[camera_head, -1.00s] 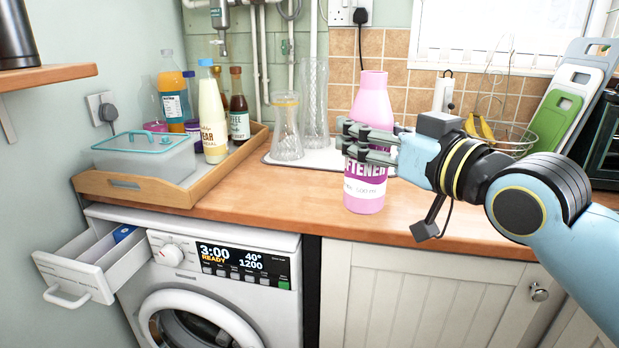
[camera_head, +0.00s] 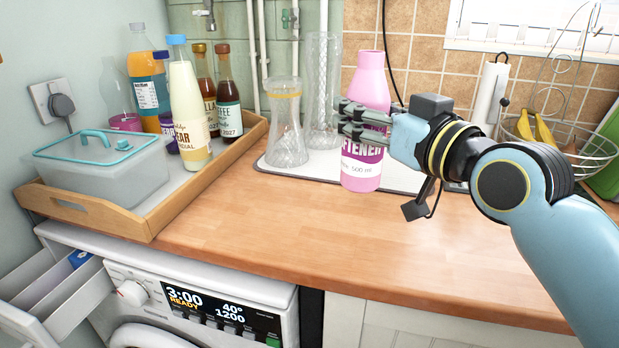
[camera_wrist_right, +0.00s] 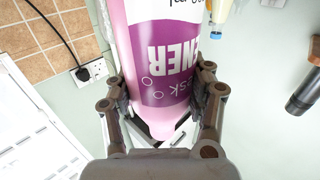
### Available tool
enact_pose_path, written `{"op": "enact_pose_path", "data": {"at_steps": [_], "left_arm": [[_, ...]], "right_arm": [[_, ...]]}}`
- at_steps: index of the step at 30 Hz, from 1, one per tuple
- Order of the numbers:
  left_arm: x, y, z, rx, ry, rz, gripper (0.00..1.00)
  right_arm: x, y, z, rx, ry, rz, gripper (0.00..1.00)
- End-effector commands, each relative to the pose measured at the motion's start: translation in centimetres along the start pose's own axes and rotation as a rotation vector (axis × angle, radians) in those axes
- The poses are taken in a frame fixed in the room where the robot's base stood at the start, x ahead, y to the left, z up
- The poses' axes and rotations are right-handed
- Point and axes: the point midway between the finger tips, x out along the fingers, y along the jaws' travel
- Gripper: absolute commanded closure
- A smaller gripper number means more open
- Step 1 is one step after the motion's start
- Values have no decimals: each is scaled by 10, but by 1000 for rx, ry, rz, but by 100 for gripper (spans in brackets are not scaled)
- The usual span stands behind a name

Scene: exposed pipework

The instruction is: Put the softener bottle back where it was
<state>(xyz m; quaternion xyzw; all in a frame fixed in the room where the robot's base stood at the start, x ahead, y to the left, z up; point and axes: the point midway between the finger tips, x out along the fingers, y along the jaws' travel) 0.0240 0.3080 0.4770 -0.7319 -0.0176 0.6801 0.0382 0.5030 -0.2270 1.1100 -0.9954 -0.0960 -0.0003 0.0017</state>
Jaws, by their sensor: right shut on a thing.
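The pink softener bottle (camera_head: 362,170) is upright in the head view, over the front edge of the light mat on the wooden worktop. I cannot tell whether its base touches the surface. My right gripper (camera_head: 362,120) is shut around the bottle's middle, coming from the right. In the right wrist view the bottle (camera_wrist_right: 165,60) fills the space between the fingers of my right gripper (camera_wrist_right: 165,105), which press on both sides. My left gripper is not in view.
Left of the bottle stand a glass carafe (camera_head: 286,130) and a tall glass vase (camera_head: 322,90). A wooden tray (camera_head: 90,214) holds bottles and a lidded plastic box (camera_head: 100,170). A wire fruit basket (camera_head: 560,145) is at right. The front worktop (camera_head: 290,235) is clear. The washer drawer (camera_head: 50,290) is open.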

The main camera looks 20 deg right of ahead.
Motion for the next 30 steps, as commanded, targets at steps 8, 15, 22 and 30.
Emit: {"op": "enact_pose_path", "data": {"at_steps": [8, 15, 22, 30], "left_arm": [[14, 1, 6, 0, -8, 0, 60], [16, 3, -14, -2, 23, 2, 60], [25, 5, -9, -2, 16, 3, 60], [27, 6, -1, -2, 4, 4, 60]], "right_arm": [[50, -40, 38, 9, 2, 0, 92], [68, -54, 52, 0, 2, 0, 92], [68, -54, 83, 0, -2, 0, 92], [68, -54, 92, -1, 1, 1, 92]]}}
